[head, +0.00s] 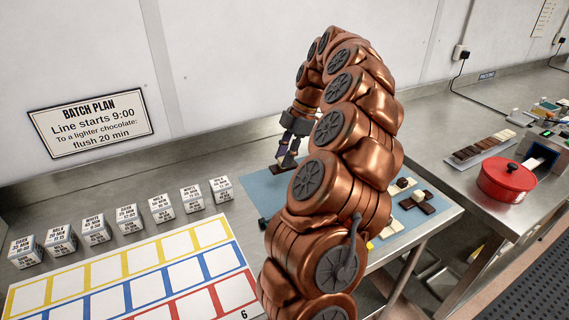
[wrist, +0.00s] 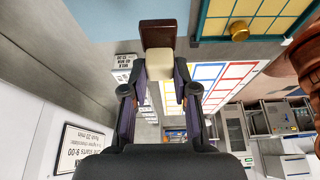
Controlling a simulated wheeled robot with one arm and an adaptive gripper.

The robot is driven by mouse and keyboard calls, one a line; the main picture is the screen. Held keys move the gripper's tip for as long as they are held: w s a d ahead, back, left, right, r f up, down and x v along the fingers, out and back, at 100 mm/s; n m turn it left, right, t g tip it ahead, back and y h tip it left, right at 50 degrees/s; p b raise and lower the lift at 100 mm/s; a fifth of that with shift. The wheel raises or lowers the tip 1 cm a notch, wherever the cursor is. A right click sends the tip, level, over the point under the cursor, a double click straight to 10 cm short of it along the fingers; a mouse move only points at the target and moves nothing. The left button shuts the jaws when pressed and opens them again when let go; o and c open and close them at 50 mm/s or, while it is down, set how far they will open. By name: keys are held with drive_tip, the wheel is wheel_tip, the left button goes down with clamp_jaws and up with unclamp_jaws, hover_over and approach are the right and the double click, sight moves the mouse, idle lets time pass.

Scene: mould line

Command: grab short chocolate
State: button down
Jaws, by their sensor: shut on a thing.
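My gripper (head: 287,158) reaches down to the blue mat (head: 258,186) in the head view. A dark brown chocolate piece (head: 281,168) shows at its fingertips there. In the wrist view my gripper (wrist: 165,72) has its two fingers shut on a small cream block (wrist: 160,65). A dark brown slab (wrist: 158,34) shows just past the block and seems to touch it. Whether block and slab are one piece, and whether the slab rests on the mat, I cannot tell.
More brown and cream pieces (head: 418,201) lie on the mat's right, partly behind my arm. Several labelled cubes (head: 162,208) stand in a row on the left, behind a coloured grid board (head: 130,276). A red pot (head: 506,180) stands on the right counter.

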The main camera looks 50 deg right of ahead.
drive_tip(key=shift+r+p, duration=0.85)
drive_tip(key=shift+r, duration=2.2)
drive_tip(key=shift+a, duration=0.1)
